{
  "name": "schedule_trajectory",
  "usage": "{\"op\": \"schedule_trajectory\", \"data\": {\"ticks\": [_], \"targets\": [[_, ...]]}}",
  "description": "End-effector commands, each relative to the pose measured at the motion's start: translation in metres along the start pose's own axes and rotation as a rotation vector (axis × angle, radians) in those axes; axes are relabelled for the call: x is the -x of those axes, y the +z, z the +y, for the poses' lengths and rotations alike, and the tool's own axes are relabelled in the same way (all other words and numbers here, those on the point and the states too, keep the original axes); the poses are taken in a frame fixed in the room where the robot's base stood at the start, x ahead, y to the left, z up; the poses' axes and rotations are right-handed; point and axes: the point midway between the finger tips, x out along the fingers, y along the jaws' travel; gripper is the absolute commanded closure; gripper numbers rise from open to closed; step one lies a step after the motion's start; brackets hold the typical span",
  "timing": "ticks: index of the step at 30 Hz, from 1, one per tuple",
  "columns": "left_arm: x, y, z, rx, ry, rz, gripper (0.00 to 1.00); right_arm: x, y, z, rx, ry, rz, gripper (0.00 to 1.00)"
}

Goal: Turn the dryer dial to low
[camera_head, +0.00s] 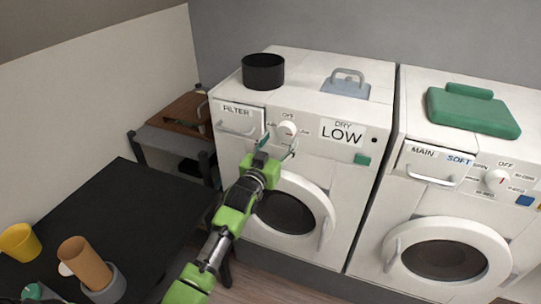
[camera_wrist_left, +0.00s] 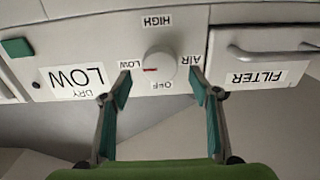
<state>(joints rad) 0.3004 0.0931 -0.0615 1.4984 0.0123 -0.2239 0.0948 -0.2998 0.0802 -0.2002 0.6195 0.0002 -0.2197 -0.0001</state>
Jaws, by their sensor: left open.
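The dryer (camera_head: 285,165) is the left white machine. Its round white dial (camera_head: 287,129) sits on the front panel and also shows, upside down, in the left wrist view (camera_wrist_left: 160,67). The dial's red mark points toward the LOW label (camera_wrist_left: 130,65); OFF, HIGH and AIR stand around the dial. A plate (camera_head: 342,132) reads "DRY LOW". My left gripper (camera_head: 278,148) is open in front of the panel. In the wrist view its two fingers (camera_wrist_left: 160,82) stand on either side of the dial, with gaps visible.
A FILTER drawer (camera_head: 237,120) is beside the dial. A black pot (camera_head: 263,72) and a grey-blue handled object (camera_head: 346,84) sit on top. The washer (camera_head: 440,205) stands at right. A black table (camera_head: 115,215) holds cups at left.

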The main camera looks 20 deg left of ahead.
Motion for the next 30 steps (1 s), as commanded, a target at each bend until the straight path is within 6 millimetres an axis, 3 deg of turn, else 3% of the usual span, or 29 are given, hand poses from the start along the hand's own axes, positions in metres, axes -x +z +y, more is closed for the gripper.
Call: {"op": "schedule_trajectory", "data": {"ticks": [6,12,18,30], "targets": [[0.044,0.002,0.000,-0.001,0.000,-0.003,0.44,0.000,0.000,0.000,0.000,0.000,0.000,0.60],[0.071,0.001,0.000,0.000,0.000,-0.002,0.44,0.000,0.000,0.000,0.000,0.000,0.000,0.60],[0.082,0.001,0.000,0.000,0.000,-0.003,0.44,0.000,0.000,0.000,0.000,0.000,0.000,0.60],[0.082,0.001,0.000,0.000,0.000,-0.002,0.44,0.000,0.000,0.000,0.000,0.000,0.000,0.60]]}}
